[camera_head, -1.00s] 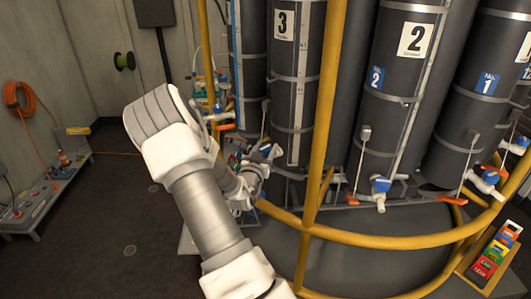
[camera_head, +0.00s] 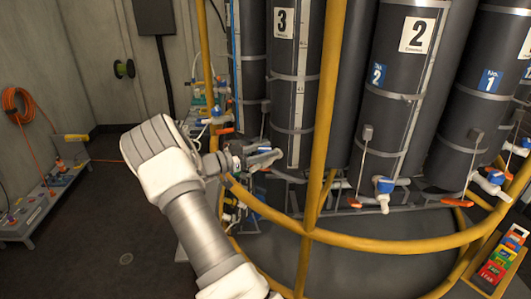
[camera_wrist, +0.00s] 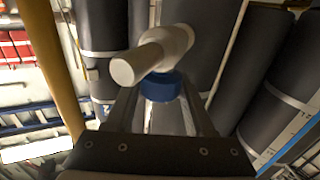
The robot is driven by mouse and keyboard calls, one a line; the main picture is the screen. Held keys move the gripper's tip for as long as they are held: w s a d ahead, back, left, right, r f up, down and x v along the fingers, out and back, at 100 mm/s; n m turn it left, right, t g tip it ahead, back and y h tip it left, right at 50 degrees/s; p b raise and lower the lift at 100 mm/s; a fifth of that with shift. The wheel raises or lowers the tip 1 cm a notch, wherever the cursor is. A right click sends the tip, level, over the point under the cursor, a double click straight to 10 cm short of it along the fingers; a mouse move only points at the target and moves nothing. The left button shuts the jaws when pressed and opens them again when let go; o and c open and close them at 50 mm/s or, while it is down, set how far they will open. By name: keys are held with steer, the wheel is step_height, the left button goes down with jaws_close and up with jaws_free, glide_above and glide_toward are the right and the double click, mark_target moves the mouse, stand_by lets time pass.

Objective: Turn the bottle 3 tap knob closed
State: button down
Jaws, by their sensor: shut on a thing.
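Bottle 3 is a tall dark cylinder (camera_head: 288,95) with a white "3" label, behind the yellow rail in the head view. My gripper (camera_head: 243,156) is at its lower front, left of the rail's upright post. In the wrist view a blue tap knob (camera_wrist: 160,86) sits under a white tap body (camera_wrist: 155,55) with a round spout end. My gripper (camera_wrist: 160,108) is shut on this knob, one finger on each side. The knob is small and mostly hidden by my gripper in the head view, so its turn angle cannot be told.
A yellow curved rail (camera_head: 390,245) with an upright post (camera_head: 325,120) stands close to my arm. Bottle 2 (camera_head: 402,80) and its blue-knobbed tap (camera_head: 384,185) are to the right. A box of coloured items (camera_head: 497,262) stands at lower right.

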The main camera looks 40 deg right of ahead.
steer(key=m+g+y+b, duration=0.1)
steer(key=m+g, duration=0.1)
steer(key=m+g+y+b, duration=0.1)
steer(key=g, duration=0.2)
steer(key=shift+f+m+y, duration=0.1)
steer(key=shift+m+y, duration=0.2)
steer(key=shift+m, duration=0.1)
steer(key=shift+s+m+g+y+b, duration=0.1)
steer(key=shift+m+g+y+b, duration=0.7)
steer(key=shift+m+g+y, duration=0.65)
steer(key=shift+r+m+g+y, duration=0.25)
steer(key=shift+g+y, duration=0.1)
steer(key=shift+g, duration=0.2)
steer(key=shift+c, duration=1.3)
jaws_free()
steer(key=shift+a, duration=0.15)
